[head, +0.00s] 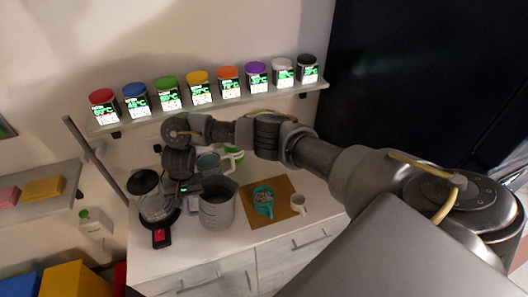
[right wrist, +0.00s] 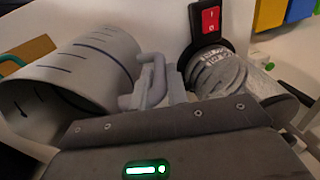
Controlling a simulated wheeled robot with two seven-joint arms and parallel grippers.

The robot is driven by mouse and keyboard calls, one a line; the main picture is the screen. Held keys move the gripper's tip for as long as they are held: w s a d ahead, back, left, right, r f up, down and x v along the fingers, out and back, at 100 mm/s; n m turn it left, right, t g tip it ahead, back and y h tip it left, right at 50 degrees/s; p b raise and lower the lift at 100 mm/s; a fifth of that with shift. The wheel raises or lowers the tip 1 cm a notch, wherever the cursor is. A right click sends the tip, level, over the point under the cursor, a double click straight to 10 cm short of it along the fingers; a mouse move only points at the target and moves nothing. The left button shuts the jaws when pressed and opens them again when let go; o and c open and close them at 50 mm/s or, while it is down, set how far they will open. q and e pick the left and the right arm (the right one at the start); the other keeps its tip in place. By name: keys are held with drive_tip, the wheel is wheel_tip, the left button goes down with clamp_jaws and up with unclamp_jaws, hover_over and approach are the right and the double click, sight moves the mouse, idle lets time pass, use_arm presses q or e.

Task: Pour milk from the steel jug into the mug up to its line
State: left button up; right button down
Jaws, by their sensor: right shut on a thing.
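The grey steel jug (head: 217,207) is at the counter's left part, upright or nearly so. I cannot tell whether it touches the counter. My right gripper (head: 189,189) is at the jug's left side, shut on its handle. In the right wrist view the jug (right wrist: 90,68) shows dark marks on its wall, and its handle (right wrist: 152,82) meets the gripper (right wrist: 158,103). No milk can be made out. A teal mug (head: 263,203) stands on a brown board (head: 283,189), right of the jug and apart from it. My left gripper is out of view.
A blender-like appliance (head: 143,184) with a red switch (head: 160,236) stands close left of the jug. A small white cup (head: 298,203) is on the board's right. A grey-blue cup (head: 208,162) is behind the jug. A shelf (head: 140,118) of several lidded spice jars runs above.

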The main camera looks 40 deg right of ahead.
drive_tip(key=shift+w+a+f+h, duration=0.2)
drive_tip(key=shift+a+f+h, duration=0.45)
drive_tip(key=shift+f, duration=0.15)
drive_tip(key=shift+f+g, duration=0.2)
drive_tip(key=shift+g, duration=0.1)
drive_tip(key=shift+r, duration=2.45)
